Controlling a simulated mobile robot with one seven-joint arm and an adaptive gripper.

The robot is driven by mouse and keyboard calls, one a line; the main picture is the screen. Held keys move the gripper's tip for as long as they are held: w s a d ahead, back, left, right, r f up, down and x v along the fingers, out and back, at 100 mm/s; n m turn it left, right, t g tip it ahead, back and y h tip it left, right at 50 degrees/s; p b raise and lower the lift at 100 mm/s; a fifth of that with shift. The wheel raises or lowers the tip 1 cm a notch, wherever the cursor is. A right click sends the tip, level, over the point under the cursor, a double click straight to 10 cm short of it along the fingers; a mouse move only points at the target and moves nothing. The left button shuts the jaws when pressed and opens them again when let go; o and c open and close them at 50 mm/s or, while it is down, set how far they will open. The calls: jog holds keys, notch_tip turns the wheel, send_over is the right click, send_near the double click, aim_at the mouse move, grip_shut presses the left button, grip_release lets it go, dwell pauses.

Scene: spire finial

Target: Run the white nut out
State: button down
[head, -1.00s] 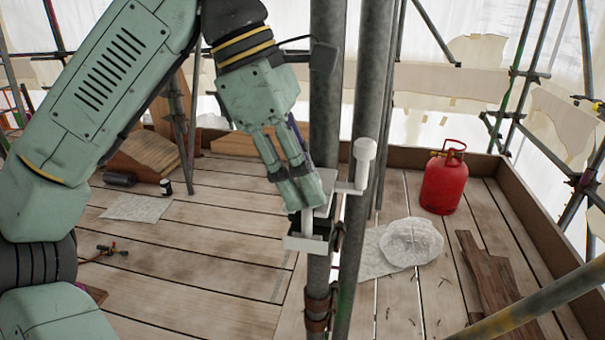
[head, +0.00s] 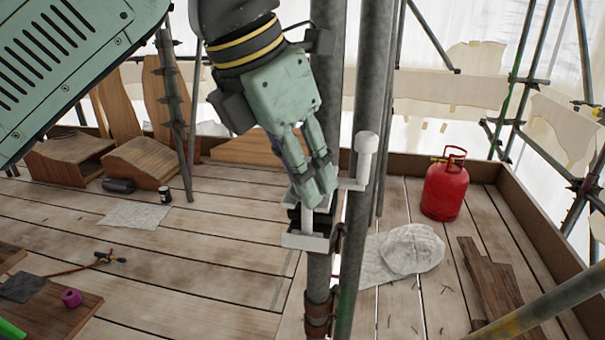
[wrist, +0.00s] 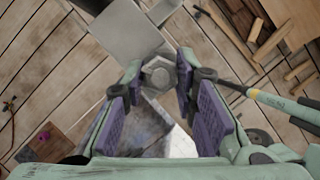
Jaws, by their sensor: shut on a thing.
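The white nut (wrist: 158,74) is a pale hexagon in the wrist view, between the tips of my two fingers. My gripper (head: 316,200) points down at the white clamp (head: 305,242) on the grey upright pole. It also shows in the wrist view (wrist: 159,80), with its purple-padded fingers closed on the nut's sides. A white bolt shaft (head: 307,221) stands upright below the fingertips in the head view. The fingers hide the nut in the head view. A white knobbed post (head: 365,158) rises at the clamp's right end.
Steel poles (head: 365,100) stand close to the gripper's right. Wooden blocks (head: 140,160) and a torch (head: 108,257) are at left. Deck between is mostly clear.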

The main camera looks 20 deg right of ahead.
jog(key=n+t, duration=0.1)
jog(key=n, duration=0.1)
jog(key=shift+n, duration=0.4)
jog(key=n+y, duration=0.1)
jog(key=n, duration=0.1)
jog(key=shift+s+r+n+t, duration=0.1)
jog(key=shift+s+n+t, duration=0.05)
jog(key=shift+n+t, duration=0.25)
jog(key=n+p, duration=0.2)
jog(key=n, duration=0.1)
jog(key=shift+d+t+y, duration=0.15)
jog(key=shift+t+y, duration=0.25)
jog(key=shift+n+y+p, duration=0.3)
jog(key=shift+n, duration=0.6)
jog(key=c, duration=1.3)
grip_release()
jog(key=shift+s, duration=0.1)
